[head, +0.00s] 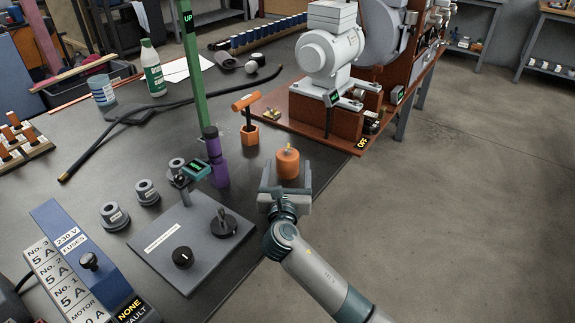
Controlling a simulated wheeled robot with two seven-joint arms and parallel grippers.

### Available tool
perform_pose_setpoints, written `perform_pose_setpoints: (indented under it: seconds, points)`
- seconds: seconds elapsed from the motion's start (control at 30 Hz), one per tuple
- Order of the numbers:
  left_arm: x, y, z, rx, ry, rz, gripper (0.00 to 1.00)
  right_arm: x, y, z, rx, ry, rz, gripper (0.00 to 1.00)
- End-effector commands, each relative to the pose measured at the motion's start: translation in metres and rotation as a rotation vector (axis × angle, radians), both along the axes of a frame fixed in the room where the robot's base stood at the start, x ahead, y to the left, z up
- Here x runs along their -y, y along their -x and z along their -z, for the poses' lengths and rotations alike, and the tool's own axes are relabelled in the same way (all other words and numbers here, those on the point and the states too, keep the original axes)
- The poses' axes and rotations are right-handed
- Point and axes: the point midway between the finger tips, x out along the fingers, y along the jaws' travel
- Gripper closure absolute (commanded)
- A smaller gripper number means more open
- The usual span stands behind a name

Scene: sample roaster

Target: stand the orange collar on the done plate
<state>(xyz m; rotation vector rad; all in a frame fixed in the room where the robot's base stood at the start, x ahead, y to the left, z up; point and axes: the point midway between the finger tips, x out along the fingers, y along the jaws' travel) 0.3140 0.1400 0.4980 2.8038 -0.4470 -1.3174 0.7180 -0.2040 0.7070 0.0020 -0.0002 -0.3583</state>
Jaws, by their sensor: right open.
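An orange, rounded cylinder (288,164), which looks like the orange collar, stands near the table's right edge with a small tan piece at its top. My right gripper (286,182) is open, with its fingers pointing at the cylinder from the near side. The cylinder shows just beyond and between the fingertips; I cannot tell whether they touch it. The gripper hides its lower near side. I cannot make out a plate marked done. My left gripper is not in view.
An orange hammer-shaped piece (245,101) stands in an orange hexagonal base (250,135). A grey control box (192,243) lies nearer. The motor's wooden base (275,112) is behind.

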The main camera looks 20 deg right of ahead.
Motion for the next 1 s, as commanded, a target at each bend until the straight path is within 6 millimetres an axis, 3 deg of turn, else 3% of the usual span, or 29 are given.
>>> perform_pose_setpoints:
  seconds: [0.23,0.77,1.0]
  points:
    - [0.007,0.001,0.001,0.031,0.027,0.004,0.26,0.013,-0.034,0.000,0.001,0.000,0.001,0.26]
    - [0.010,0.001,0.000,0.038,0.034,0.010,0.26,0.016,-0.043,0.000,0.000,-0.001,0.000,0.26]
    - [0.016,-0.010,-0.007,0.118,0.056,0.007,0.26,0.022,-0.065,-0.004,0.001,-0.001,0.001,0.26]
